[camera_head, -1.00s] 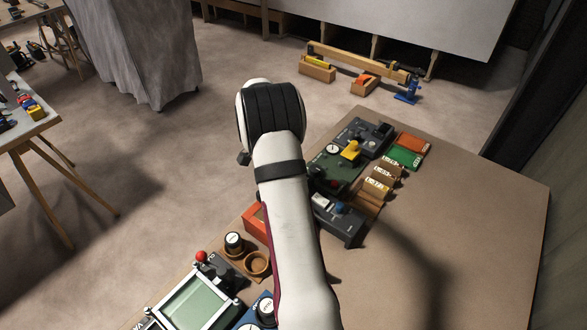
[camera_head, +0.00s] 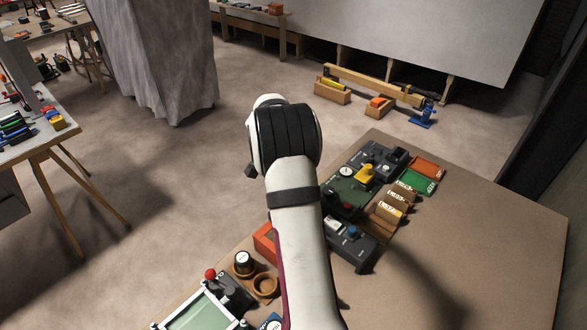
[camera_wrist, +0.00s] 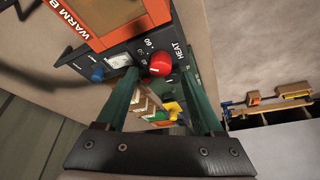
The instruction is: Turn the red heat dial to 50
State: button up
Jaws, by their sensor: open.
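In the head view my arm hides the gripper and the dial. The unit's dark part (camera_head: 354,248) shows there right of the arm.
In the head view, a green unit (camera_head: 345,193) stands behind. The table's right side (camera_head: 490,240) is clear.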

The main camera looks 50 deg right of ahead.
jog(key=v, duration=1.3)
jog(key=shift+f, duration=0.1)
jog(key=s+a+r+n+t+y, duration=0.1)
jog(key=s+a+r+n, duration=0.2)
jog(key=a, duration=0.7)
jog(key=s+a+r+n+t+y, duration=0.1)
jog(key=s+a+n, duration=0.3)
jog(key=a, duration=0.6)
jog(key=s+a+f+n+y, duration=0.3)
jog(key=s+a+f+n, duration=0.2)
jog(key=s+a+n, duration=0.6)
jog(key=s+a, duration=0.4)
jog(key=shift+s+y, duration=0.15)
jog(key=shift+y, duration=0.15)
